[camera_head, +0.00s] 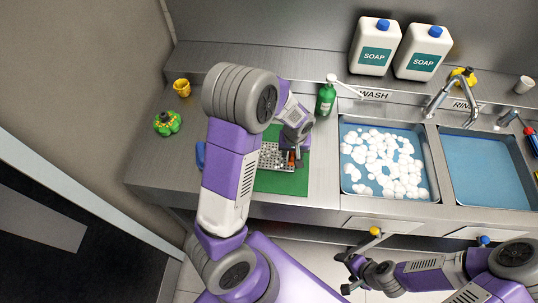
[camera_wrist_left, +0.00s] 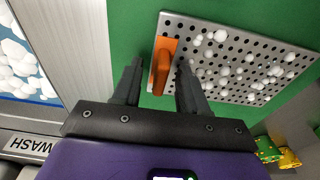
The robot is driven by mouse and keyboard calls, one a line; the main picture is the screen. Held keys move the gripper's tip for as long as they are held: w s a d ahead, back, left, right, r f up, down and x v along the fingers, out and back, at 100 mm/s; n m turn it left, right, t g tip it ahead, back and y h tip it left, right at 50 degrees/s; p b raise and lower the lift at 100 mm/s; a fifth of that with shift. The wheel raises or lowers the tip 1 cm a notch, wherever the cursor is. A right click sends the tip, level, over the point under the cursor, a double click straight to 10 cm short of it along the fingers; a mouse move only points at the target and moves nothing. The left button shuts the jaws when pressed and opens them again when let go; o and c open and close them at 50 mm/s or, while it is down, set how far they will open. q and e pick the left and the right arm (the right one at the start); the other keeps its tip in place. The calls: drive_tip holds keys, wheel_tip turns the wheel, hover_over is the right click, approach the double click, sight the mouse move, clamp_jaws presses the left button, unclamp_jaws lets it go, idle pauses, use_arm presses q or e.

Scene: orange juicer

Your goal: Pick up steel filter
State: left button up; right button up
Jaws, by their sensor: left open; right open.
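The steel filter (camera_head: 272,155) is a perforated metal plate with an orange handle (camera_head: 292,158), lying on a green mat (camera_head: 284,183) left of the sinks. In the left wrist view the filter (camera_wrist_left: 245,92) carries several white foam bits, and its orange handle (camera_wrist_left: 163,66) shows near my fingertips. My left gripper (camera_wrist_left: 158,75) is open, with its fingers on either side of the handle's near end; I cannot tell whether they touch it. The left arm hides part of the filter in the head view. My right gripper (camera_head: 347,272) is open and empty, low in front of the counter.
The wash sink (camera_head: 346,188) with white foam and the rinse sink (camera_head: 490,175) are to the right. A green bottle (camera_head: 326,100) stands behind the mat's right side. Soap jugs (camera_head: 375,55) stand at the back. A yellow cup (camera_head: 182,88) and green-yellow object (camera_head: 167,123) are at left.

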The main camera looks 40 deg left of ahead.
use_arm(q)
drive_tip(key=shift+s, duration=0.1)
clamp_jaws()
drive_tip(key=shift+r, duration=0.1)
